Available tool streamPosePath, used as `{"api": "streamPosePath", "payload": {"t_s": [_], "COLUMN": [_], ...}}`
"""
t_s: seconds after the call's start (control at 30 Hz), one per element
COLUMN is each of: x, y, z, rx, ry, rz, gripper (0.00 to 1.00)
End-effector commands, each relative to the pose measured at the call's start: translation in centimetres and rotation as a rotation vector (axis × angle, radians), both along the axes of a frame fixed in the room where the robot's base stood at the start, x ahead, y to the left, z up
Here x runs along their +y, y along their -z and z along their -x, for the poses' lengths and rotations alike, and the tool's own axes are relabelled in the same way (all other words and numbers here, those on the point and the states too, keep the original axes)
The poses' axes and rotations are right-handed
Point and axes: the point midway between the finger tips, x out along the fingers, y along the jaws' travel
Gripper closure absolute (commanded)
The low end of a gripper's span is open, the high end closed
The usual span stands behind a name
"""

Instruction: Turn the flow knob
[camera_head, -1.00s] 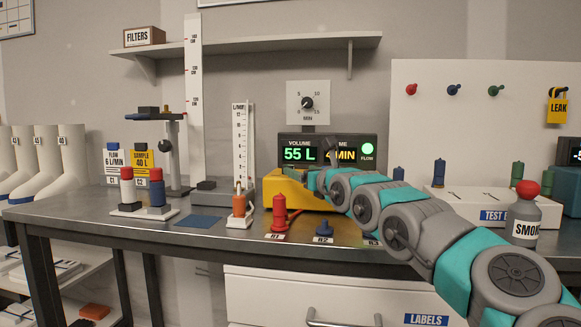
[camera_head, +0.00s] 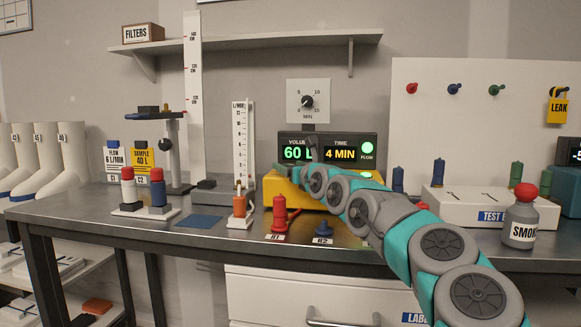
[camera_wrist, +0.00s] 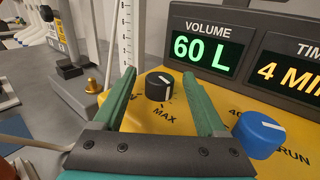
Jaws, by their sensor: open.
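The flow knob is likely the black knob (camera_wrist: 159,86) with a white pointer line, on the yellow pump (camera_head: 272,190), beside a "MAX" mark. In the wrist view my gripper (camera_wrist: 168,90) is open, with one green finger on either side of the black knob. I cannot tell whether the fingers touch it. A blue knob (camera_wrist: 259,134) marked "RUN" sits to the right, outside the right finger. The display (camera_wrist: 228,52) reads 60 L and 4 MIN, with a green FLOW light (camera_head: 367,147). In the head view my arm hides the knobs.
A red peg (camera_head: 280,212) and a blue peg (camera_head: 323,229) stand on the bench front. A white test box (camera_head: 465,203) and a smoke bottle (camera_head: 521,215) stand right.

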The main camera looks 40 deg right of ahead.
Motion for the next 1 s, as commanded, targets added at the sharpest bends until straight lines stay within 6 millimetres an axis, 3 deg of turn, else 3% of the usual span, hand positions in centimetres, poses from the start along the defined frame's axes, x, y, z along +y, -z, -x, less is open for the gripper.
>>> {"api": "streamPosePath", "payload": {"t_s": [0.07, 0.67, 1.0], "x": [-0.02, 0.0, -0.12], "y": [-0.01, -0.01, -0.42], "z": [0.01, 0.02, 0.11], "rx": [0.0, 0.0, -0.003], "ry": [0.0, 0.0, -0.011], "rz": [0.0, 0.001, 0.001], "gripper": [0.31, 0.99, 1.0]}}
